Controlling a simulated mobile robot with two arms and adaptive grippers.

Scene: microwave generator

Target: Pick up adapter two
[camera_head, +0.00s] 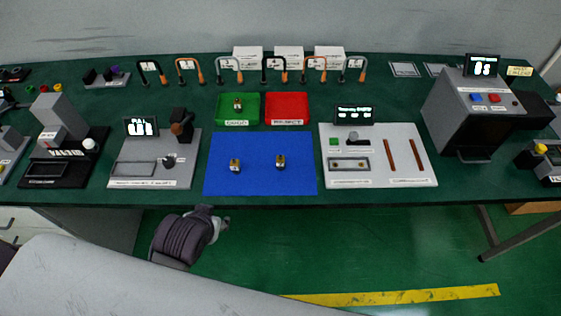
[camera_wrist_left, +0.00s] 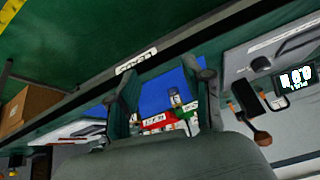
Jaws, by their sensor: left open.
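Two small brass-coloured adapters stand apart on the blue mat (camera_head: 260,183) in the head view, a left one (camera_head: 235,165) and a right one (camera_head: 280,161). A third similar piece (camera_head: 238,104) sits in the green tray (camera_head: 224,113). Their labels are too small to tell which is adapter two. My left gripper (camera_head: 210,217) is in front of the table's front edge, near the mat's front left corner. In the left wrist view its fingers (camera_wrist_left: 166,88) are apart and empty, with one adapter (camera_wrist_left: 176,97) showing beyond them. My right gripper is not in view.
A red tray (camera_head: 286,109) stands beside the green one. A grey station (camera_head: 155,160) with a display lies left of the mat, a white board (camera_head: 420,171) right of it. Several hooked tools stand behind the trays. A dark grey machine (camera_head: 468,112) stands at the right.

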